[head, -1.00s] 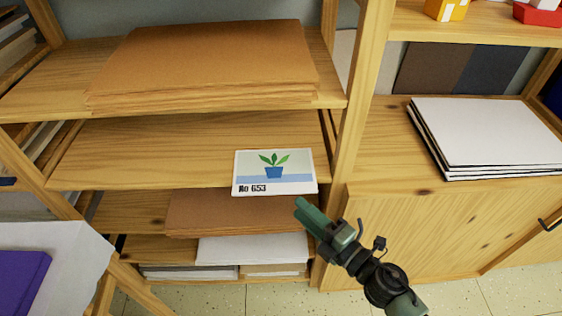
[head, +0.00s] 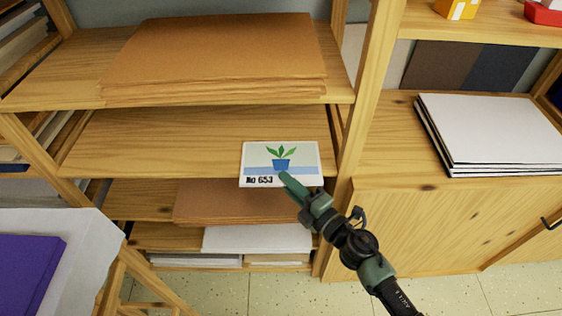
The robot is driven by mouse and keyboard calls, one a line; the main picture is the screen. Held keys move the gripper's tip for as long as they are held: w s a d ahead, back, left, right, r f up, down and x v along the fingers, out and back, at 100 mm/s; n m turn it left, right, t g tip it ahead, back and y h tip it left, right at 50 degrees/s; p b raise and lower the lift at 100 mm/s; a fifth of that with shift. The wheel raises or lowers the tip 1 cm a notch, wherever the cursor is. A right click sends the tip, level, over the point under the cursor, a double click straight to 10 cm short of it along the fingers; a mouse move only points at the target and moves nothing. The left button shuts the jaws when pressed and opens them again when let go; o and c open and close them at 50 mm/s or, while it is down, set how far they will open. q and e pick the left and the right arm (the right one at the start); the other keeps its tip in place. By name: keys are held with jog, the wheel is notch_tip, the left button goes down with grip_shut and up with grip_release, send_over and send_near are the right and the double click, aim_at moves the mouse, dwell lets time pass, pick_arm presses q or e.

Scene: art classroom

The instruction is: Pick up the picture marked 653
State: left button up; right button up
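The picture marked No 653 (head: 256,160) is a small white card with a green plant in a blue pot. It lies on the middle wooden shelf (head: 150,150), at the front right, with its lower edge sticking out past the shelf edge. My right gripper (head: 287,180) reaches in from the lower right. Its fingertips overlap the lower edge of the picture in the head view. The fingers look close together, and whether they grip the card cannot be made out. My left gripper is not in view.
Brown sheets (head: 215,55) are stacked on the shelf above. More brown sheets (head: 225,205) and white paper (head: 258,238) lie on lower shelves. A wooden post (head: 368,90) stands right of the picture. White boards (head: 490,130) lie on the right cabinet. A purple item (head: 28,270) is at lower left.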

grip_shut()
